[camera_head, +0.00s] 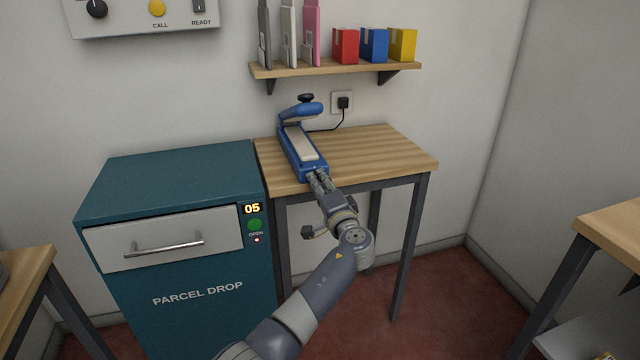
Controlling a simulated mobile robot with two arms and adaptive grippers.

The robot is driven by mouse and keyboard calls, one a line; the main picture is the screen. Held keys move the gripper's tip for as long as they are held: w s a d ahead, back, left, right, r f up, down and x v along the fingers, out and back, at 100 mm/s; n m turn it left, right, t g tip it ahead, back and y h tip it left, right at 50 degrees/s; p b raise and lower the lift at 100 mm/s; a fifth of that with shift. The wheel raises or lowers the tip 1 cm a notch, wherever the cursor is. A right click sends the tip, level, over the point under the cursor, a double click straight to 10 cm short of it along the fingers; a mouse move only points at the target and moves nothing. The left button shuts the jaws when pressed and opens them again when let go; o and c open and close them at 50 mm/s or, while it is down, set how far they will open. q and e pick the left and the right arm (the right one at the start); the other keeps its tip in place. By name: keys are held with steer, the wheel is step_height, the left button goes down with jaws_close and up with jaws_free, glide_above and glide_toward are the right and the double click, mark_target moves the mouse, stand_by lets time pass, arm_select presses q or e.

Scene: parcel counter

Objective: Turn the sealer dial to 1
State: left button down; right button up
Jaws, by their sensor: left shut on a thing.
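The blue sealer (291,140) stands on a small wooden table, its raised arm with a black knob at the back. Its near end faces me. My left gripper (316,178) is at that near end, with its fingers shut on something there. The sealer dial is hidden behind the fingers, so its setting cannot be read. My right gripper is not in view.
The wooden table (390,155) has bare room right of the sealer. A teal parcel drop cabinet (170,180) stands left of it. A wall shelf (335,69) with boxes hangs above. A black plug (343,102) sits in the wall socket. Another table (615,225) stands at the right.

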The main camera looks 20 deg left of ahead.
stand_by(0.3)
arm_select(q)
steer(key=c, duration=1.3)
jaws_free()
steer(key=v, duration=1.2)
steer(key=shift+f, duration=0.1)
